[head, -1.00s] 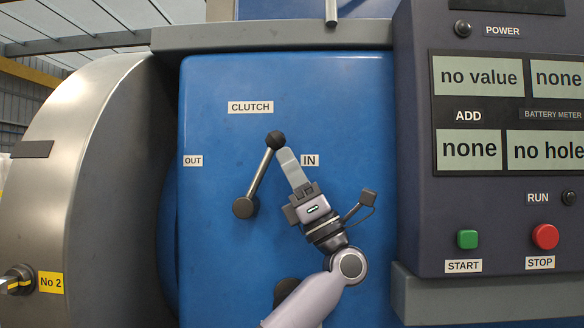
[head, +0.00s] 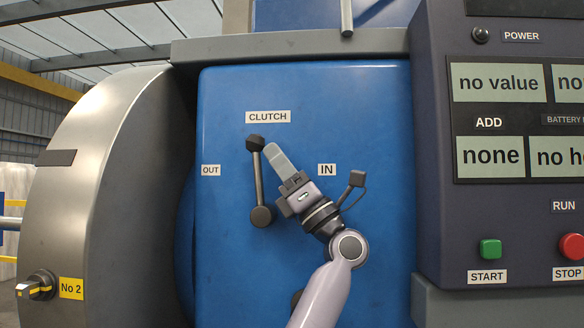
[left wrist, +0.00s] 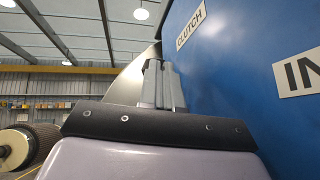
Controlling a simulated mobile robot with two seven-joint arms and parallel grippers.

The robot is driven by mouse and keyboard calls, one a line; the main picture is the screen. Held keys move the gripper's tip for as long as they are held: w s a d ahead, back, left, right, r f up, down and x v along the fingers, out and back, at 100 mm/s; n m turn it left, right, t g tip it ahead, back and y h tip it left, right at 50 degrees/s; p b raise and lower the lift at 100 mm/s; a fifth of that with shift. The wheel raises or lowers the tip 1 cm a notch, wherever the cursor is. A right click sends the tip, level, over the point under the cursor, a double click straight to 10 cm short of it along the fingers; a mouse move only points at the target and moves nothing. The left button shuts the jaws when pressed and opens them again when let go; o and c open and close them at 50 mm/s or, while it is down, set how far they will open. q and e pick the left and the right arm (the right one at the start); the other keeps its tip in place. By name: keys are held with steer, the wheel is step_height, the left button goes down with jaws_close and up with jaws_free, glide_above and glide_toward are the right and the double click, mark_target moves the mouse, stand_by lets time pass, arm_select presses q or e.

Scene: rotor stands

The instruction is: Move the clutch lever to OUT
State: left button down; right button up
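The clutch lever (head: 258,180) is a grey rod on the blue panel, with a dark pivot at its lower end and a black knob (head: 256,143) on top. It stands almost upright, leaning slightly left, between the OUT label (head: 210,170) and the IN label (head: 327,170). My left gripper (head: 273,153) is on the right side of the lever, its fingertips by the knob, seemingly against it. Its fingers lie together, and they also show together in the left wrist view (left wrist: 160,85). The lever is not discernible there. My right gripper is not in view.
The CLUTCH label (head: 268,117) is above the knob. A dark control panel with a green START button (head: 490,249) and a red STOP button (head: 572,247) stands at right. A curved metal housing (head: 100,190) with a No 2 knob (head: 37,287) stands at left.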

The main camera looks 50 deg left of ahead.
mark_target(253, 153)
arm_select(q)
steer(key=shift+s+a+r+n+g+h, duration=0.4)
steer(key=shift+s+a+r+n+h, duration=0.15)
steer(key=shift+h, duration=0.45)
steer(key=shift+s+a, duration=0.35)
steer(key=shift+s, duration=0.15)
steer(key=shift+s+a+n+h, duration=0.15)
steer(key=shift+a+n+h, duration=0.1)
steer(key=shift+a+h, duration=0.1)
steer(key=shift+s+h, duration=0.15)
steer(key=shift+h, duration=0.1)
steer(key=shift+s+a+f+n, duration=0.1)
steer(key=shift+a+n, duration=0.05)
steer(key=shift+n, duration=0.15)
steer(key=b+v, duration=0.1)
steer(key=v, duration=0.6)
steer(key=shift+w+d+b, duration=0.2)
steer(key=shift+d+b, duration=0.1)
steer(key=shift+b, duration=0.1)
